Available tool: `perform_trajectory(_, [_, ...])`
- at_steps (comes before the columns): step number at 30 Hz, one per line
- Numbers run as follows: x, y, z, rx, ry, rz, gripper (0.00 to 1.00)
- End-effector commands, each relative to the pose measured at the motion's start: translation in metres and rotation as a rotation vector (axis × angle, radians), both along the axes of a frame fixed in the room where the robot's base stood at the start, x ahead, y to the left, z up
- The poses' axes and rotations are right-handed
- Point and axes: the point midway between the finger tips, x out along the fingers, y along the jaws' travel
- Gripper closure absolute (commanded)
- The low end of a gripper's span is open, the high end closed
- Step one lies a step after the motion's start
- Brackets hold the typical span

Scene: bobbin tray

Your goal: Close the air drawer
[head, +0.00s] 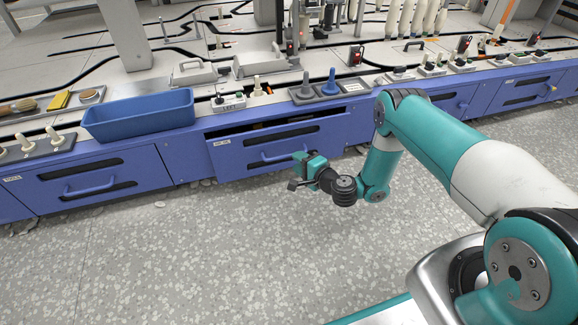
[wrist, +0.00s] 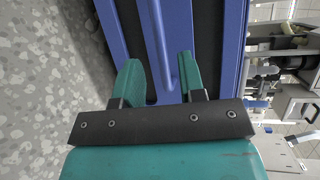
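The air drawer (head: 235,160) is the blue drawer in the middle of the bench front in the head view. It stands partly pulled out, with a dark gap along its top edge; its small label is too small to read surely. Its blue bar handle (head: 270,158) is on the front. My gripper (head: 296,171) is at the right end of this handle. In the wrist view my gripper (wrist: 158,68) is open, its two teal fingers apart with the handle (wrist: 158,40) between them. I cannot tell whether a finger touches the handle.
Another blue drawer (head: 95,180) to the left looks shut. A blue bin (head: 140,117) stands on the bench edge above. More drawers (head: 455,105) run to the right, partly behind my arm. The speckled floor (head: 170,260) in front is clear.

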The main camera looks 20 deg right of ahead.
Motion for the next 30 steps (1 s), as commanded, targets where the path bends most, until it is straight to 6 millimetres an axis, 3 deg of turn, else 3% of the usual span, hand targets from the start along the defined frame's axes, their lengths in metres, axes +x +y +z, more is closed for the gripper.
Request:
perform_trajectory(1, [0.007,0.003,-0.008,-0.003,-0.006,0.003,0.63])
perform_trajectory(12, [0.041,0.018,-0.009,-0.002,-0.005,0.002,0.63])
perform_trajectory(24, [0.047,0.020,-0.008,0.001,-0.002,0.000,0.63])
perform_trajectory(29, [0.046,0.020,-0.008,0.000,-0.002,0.000,1.00])
perform_trajectory(30, [0.046,0.020,-0.008,0.000,-0.002,0.000,1.00])
